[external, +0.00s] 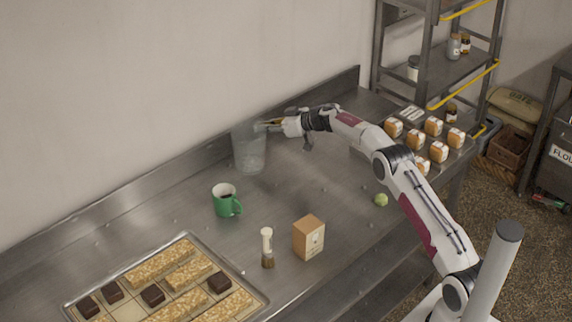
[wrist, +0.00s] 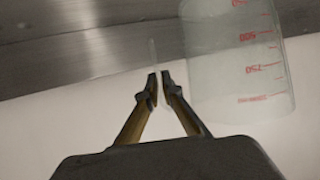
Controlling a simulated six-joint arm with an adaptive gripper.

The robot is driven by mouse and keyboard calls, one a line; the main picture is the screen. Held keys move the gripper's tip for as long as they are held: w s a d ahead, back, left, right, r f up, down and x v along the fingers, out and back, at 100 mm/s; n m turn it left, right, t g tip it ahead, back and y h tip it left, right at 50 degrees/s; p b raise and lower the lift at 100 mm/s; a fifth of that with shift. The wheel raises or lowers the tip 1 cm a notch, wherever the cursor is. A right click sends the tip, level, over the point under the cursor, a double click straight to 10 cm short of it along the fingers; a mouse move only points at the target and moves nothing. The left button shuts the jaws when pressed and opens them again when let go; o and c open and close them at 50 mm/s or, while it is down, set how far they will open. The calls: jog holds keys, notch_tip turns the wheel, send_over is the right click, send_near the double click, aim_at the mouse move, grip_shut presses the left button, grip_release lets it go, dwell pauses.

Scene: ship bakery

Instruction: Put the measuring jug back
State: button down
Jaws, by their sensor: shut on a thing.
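The measuring jug (external: 249,150) is clear, with red scale marks that show in the wrist view (wrist: 235,65). It is upright near the back wall of the steel counter. My gripper (external: 268,124) reaches it from the right, near its upper part. In the wrist view my gripper's fingertips (wrist: 160,82) are nearly together beside the jug body, shut on a thin, clear part that looks like its handle. The handle is hard to make out. I cannot tell whether the jug's base touches the counter.
A green mug (external: 224,201), a small shaker (external: 267,248), a cardboard box (external: 308,238) and a tray of bars (external: 258,297) stand in front. A green ball (external: 381,200) lies at right. Several orange-and-white packs (external: 415,140) and a steel rack (external: 428,60) are beyond my arm.

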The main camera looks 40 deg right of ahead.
jog(key=s+d+r+m+h, duration=0.1)
jog(key=s+d+r, duration=0.65)
jog(key=r, duration=0.25)
jog(key=s+a+f, duration=0.2)
jog(key=s, duration=0.4)
jog(key=s+a+f+n+y, duration=0.1)
jog(key=s+f, duration=0.1)
jog(key=s, duration=0.5)
jog(key=shift+s+a, duration=0.3)
jog(key=shift+a, duration=0.1)
jog(key=shift+f, duration=0.1)
notch_tip(320, 180, down, 6)
dwell(0.5)
